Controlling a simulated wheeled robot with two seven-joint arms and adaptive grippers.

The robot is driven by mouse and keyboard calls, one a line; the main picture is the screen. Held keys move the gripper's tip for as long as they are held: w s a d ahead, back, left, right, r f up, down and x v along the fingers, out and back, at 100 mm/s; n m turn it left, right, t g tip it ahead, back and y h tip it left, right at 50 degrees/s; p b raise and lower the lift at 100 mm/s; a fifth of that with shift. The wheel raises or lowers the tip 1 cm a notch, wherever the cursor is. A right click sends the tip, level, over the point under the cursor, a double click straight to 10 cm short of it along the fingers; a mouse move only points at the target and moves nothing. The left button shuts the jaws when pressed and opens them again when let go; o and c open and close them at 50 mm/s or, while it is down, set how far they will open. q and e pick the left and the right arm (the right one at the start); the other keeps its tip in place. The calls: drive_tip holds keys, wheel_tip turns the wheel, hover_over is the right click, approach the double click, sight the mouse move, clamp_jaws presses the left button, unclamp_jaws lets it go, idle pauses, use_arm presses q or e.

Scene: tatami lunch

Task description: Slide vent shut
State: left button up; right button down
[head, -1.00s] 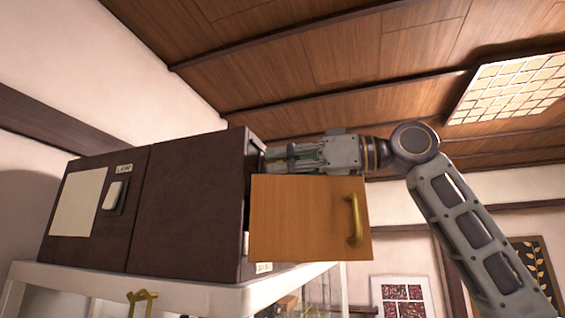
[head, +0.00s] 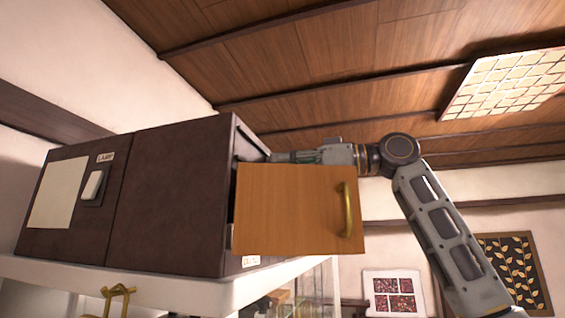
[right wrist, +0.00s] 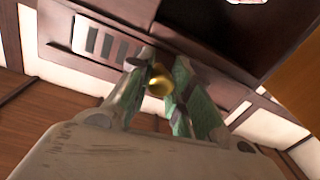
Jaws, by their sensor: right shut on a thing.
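A round gold knob (right wrist: 158,82) sits just right of the slots. My right gripper (right wrist: 165,88) has its green-padded fingers closed around this knob. In the head view my right gripper (head: 300,157) reaches in behind the open wooden door, against the side of the dark cabinet (head: 175,200). The door hides part of it, and the vent and knob do not show there. My left gripper is in neither view.
The open wooden door (head: 290,210) with its brass handle (head: 347,210) stands in front of my right gripper. The cabinet rests on a white shelf top (head: 150,290). A small brass stand (head: 118,298) is at lower left. Free air lies to the right.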

drive_tip(key=shift+w+d+r, duration=0.25)
drive_tip(key=shift+w+d, duration=0.1)
drive_tip(key=shift+w, duration=0.2)
drive_tip(key=c, duration=1.8)
unclamp_jaws()
drive_tip(key=o, duration=0.3)
drive_tip(key=shift+w, duration=0.25)
drive_tip(key=shift+o, duration=1.2)
drive_tip(key=shift+w+f, duration=0.2)
drive_tip(key=shift+w, duration=0.05)
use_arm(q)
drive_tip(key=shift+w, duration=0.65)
use_arm(e)
drive_tip(key=shift+s, duration=0.35)
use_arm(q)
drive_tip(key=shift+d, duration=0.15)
use_arm(e)
drive_tip(key=v, duration=1.2)
drive_tip(key=shift+w, duration=0.2)
